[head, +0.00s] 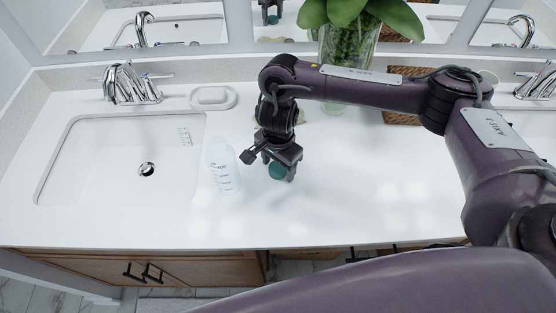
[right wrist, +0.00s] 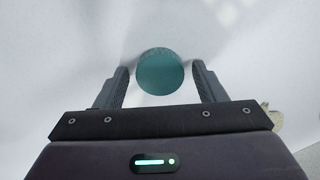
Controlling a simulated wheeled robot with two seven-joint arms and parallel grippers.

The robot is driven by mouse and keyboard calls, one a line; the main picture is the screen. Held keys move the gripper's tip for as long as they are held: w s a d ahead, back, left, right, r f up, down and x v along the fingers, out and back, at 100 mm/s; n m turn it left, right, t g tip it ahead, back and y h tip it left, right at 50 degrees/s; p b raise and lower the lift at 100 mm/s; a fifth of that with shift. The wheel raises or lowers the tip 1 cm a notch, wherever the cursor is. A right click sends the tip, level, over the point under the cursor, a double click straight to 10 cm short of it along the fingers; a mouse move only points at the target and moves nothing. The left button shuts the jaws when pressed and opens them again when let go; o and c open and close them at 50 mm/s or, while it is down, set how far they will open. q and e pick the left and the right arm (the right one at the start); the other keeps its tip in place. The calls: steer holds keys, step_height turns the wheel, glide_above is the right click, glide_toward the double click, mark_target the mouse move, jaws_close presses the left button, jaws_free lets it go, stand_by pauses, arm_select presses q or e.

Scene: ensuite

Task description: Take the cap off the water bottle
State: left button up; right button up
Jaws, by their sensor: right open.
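The water bottle (head: 223,172) is pale and translucent with dark markings. It stands upright on the white counter between the sink and my right gripper, and no teal cap shows on its top. The round teal cap (head: 277,171) is apart from the bottle, to its right, low under my right gripper (head: 271,168). In the right wrist view the cap (right wrist: 160,72) sits between the open fingers (right wrist: 160,88), with a gap on each side. It seems to rest on the counter, though its underside is hidden. My left gripper is not in view.
A sink (head: 120,160) with a chrome faucet (head: 133,84) is at the left. A white soap dish (head: 212,97) stands behind the bottle. A glass vase with a plant (head: 348,50) is at the back. The counter (head: 350,190) right of the cap is clear.

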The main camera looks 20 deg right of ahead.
mark_target(278, 168)
steer(key=shift+r, duration=0.3)
steer(key=shift+w+r, duration=0.1)
steer(key=shift+r, duration=0.3)
step_height(278, 168, up, 11)
